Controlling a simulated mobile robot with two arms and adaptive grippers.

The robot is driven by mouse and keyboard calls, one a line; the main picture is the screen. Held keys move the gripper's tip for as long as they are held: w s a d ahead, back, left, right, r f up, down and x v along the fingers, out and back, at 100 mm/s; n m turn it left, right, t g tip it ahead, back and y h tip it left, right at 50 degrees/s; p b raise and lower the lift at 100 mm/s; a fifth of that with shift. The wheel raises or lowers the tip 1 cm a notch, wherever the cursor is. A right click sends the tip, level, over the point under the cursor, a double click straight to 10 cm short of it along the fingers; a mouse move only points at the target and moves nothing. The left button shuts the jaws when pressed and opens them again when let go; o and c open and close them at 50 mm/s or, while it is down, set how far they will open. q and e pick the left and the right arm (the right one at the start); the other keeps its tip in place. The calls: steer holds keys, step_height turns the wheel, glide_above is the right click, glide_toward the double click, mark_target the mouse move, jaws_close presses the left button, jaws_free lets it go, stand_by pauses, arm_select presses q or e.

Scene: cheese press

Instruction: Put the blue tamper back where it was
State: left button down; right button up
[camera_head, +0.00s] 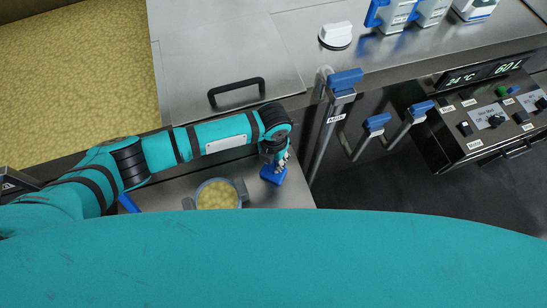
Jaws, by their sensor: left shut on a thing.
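The blue tamper (273,175) shows just below my left gripper (275,160), over the steel worktop. My left gripper is shut on it; the fingers are small and partly hidden by the wrist. I cannot tell whether the tamper touches the worktop. A grey mould (217,195) filled with yellow curd stands to the left of the tamper. My right gripper is out of view.
A large vat of yellow curd (70,70) lies at upper left beside a steel lid with a black handle (236,92). Blue-handled valves (345,82) and a control panel (490,115) are on the right. The worktop (297,190) continues right of the tamper.

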arm_select(q)
steer(key=shift+f, duration=0.15)
steer(key=c, duration=1.1)
jaws_free()
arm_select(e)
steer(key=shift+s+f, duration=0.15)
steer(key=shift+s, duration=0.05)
arm_select(q)
steer(key=shift+r, duration=0.35)
step_height(320, 180, up, 12)
steer(key=shift+f+b, duration=0.15)
steer(key=shift+b, duration=0.9)
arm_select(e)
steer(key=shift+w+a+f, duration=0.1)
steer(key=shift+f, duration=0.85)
